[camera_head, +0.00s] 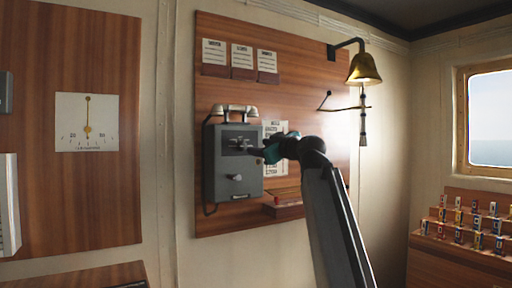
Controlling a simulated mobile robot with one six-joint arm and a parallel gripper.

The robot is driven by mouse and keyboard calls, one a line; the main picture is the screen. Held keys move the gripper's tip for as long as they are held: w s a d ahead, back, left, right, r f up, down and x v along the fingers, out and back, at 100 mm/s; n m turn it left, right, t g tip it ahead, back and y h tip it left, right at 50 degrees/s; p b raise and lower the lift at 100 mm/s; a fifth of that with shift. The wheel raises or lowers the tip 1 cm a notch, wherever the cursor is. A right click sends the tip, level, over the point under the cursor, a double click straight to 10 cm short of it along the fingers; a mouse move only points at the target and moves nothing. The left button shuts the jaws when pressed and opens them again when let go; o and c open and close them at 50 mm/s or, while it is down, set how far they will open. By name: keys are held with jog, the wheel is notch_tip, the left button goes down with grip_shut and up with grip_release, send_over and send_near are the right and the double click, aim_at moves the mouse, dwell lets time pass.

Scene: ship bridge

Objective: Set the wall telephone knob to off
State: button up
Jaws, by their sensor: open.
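My gripper (254,150) is open at the right side of the telephone's upper front, close to the upper control. Whether it touches the telephone I cannot tell. My arm comes in from the lower right and hides part of the panel.
A printed sheet (281,167) is right of the telephone, partly behind my gripper. A small wooden ledge (284,209) is below. A brass bell (364,69) with a rope hangs at the upper right. A rack of small colored items (460,243) stands at the far right.

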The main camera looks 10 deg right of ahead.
jog(key=shift+v, duration=1.35)
jog(key=shift+a, duration=0.1)
